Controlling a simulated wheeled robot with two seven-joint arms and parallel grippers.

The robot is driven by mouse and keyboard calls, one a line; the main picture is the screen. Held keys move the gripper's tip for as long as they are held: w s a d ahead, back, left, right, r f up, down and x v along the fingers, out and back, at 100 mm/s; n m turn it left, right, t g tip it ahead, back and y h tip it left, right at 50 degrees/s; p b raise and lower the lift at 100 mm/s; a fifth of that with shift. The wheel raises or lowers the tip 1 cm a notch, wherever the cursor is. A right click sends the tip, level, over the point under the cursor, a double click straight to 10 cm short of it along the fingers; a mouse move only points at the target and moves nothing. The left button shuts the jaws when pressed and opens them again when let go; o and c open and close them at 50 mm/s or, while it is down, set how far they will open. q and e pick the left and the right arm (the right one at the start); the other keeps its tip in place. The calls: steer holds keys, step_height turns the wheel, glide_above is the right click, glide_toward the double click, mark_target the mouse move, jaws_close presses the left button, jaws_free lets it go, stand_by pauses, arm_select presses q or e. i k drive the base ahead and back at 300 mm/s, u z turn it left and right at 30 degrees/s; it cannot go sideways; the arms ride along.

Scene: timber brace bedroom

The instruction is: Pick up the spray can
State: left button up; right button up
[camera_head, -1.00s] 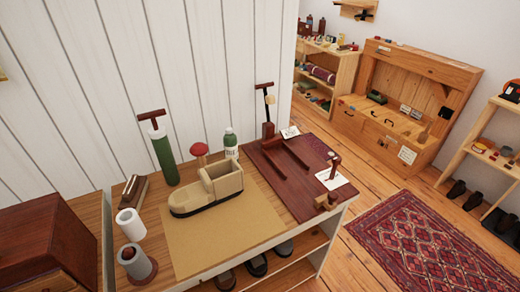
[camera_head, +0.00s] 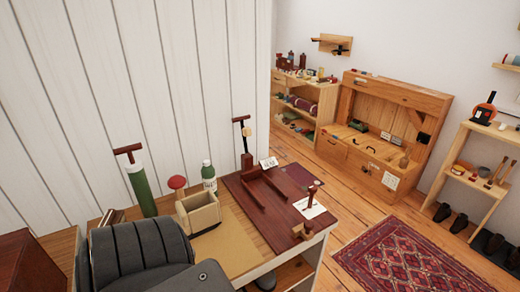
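No object is plainly a spray can. The nearest match is a small green bottle with a white label (camera_head: 209,177), standing upright at the back of the workbench (camera_head: 232,252) against the white plank wall. A tall green cylinder with a dark red T-shaped handle (camera_head: 141,187) stands upright to its left. A dark grey rounded arm part of mine covers the bench's front left. Neither of my grippers shows.
A beige open box-like piece (camera_head: 198,214) and a red mushroom-shaped knob (camera_head: 177,183) are close to the bottle. A dark red board (camera_head: 275,222) with upright parts fills the bench's right side. A patterned rug (camera_head: 410,262) lies on the floor.

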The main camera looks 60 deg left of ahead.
mark_target(209, 177)
steer(key=z, duration=0.05)
steer(key=i, duration=3.65)
steer(key=u, duration=2.95)
steer(key=i, duration=2.95)
steer(key=u, duration=1.9)
